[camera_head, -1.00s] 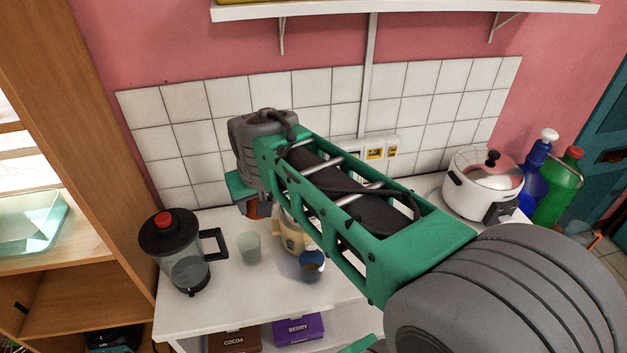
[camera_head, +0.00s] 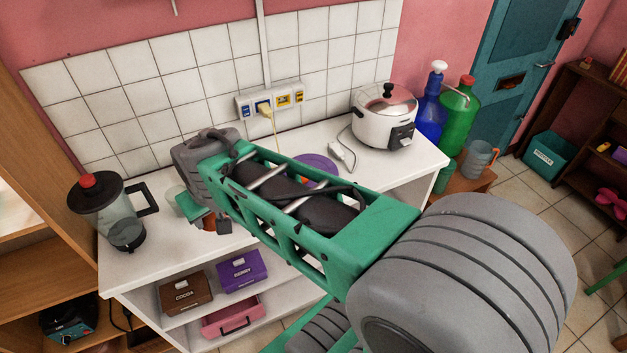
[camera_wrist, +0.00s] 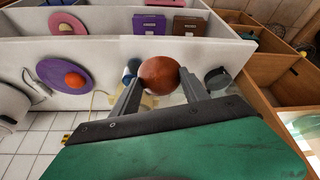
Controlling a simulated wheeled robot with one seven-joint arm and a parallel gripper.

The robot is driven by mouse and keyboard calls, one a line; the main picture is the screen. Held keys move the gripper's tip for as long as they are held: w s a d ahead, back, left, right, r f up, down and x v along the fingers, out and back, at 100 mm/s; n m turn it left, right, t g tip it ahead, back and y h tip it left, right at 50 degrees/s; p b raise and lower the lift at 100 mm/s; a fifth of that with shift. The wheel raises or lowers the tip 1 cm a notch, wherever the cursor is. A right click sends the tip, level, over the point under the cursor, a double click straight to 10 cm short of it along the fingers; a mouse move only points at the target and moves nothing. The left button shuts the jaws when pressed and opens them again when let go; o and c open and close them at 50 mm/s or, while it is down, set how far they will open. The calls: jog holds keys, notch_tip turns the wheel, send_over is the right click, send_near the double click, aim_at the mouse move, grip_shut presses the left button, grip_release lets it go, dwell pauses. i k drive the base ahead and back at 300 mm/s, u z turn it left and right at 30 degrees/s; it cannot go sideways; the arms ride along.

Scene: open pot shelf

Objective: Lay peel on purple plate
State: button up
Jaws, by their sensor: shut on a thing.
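My gripper (camera_wrist: 158,86) is shut on a round, reddish-brown thing, which I take to be the peel (camera_wrist: 159,74). It sits between the two fingers in the wrist view, above the white counter. In the head view the plate (camera_head: 318,161) shows behind my arm, partly covered.
A blender (camera_head: 112,212) stands at the counter's left end, and a rice cooker (camera_head: 385,117) at the right. A white plug (camera_head: 343,152) and cord lie near the plate. Brown (camera_head: 186,291) and purple (camera_head: 242,271) boxes sit on the shelf below.

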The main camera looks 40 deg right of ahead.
aim_at(319, 170)
jog(key=u, duration=3.5)
jog(key=k, duration=0.85)
jog(key=z, duration=1.95)
